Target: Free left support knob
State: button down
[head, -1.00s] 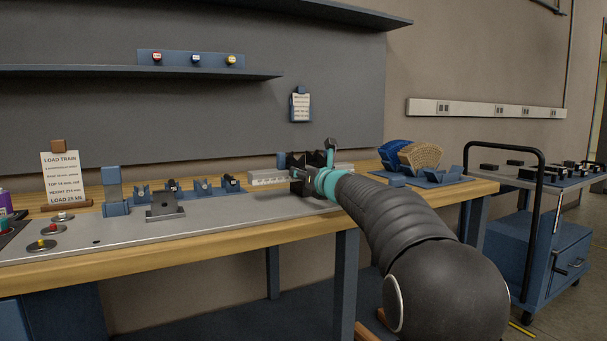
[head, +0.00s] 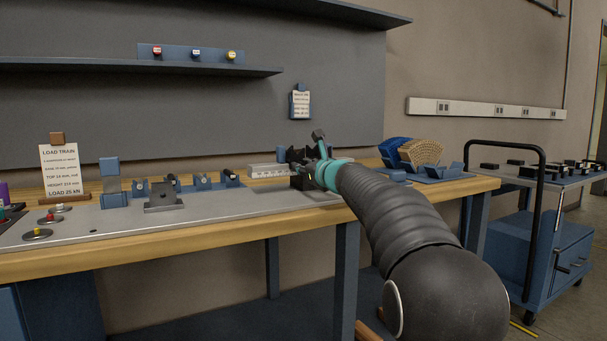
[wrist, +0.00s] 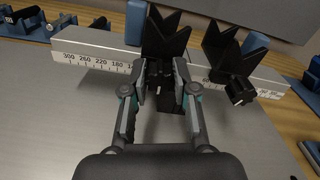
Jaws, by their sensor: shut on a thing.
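A pale scale bar (wrist: 100,62) with printed numbers carries two black V-shaped supports; it also shows in the head view (head: 268,171). The left support (wrist: 165,38) stands straight ahead of my gripper (wrist: 161,76) in the wrist view. My gripper's fingers are shut on the left support knob (wrist: 158,77), a dark knob with a small white mark at the front of that support. The fingers partly hide the knob. The right support (wrist: 232,52) stands apart to the right, with its own black knob (wrist: 241,91) free. In the head view my gripper (head: 303,172) is at the bar, its tips hard to make out.
A metal plate (head: 235,205) covers the bench front and is mostly clear. Blue holders (head: 203,183) and a grey bracket (head: 163,197) stand to the left. A blue rack (head: 440,172) with blue and tan pieces stands right. A sign (head: 60,170) stands far left.

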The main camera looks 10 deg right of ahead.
jog(key=n+b, duration=0.4)
jog(key=n, duration=0.2)
jog(key=shift+f, duration=0.1)
jog(key=n+b, duration=0.3)
jog(key=n, duration=0.3)
jog(key=shift+n+b, duration=0.3)
jog(key=shift+n, duration=0.1)
jog(key=n+b, duration=0.1)
jog(key=n, duration=0.4)
jog(key=shift+b, duration=0.4)
jog(key=n, duration=0.6)
jog(key=shift+r, duration=0.2)
jog(key=shift+n, duration=0.4)
jog(key=c, duration=0.9)
grip_release()
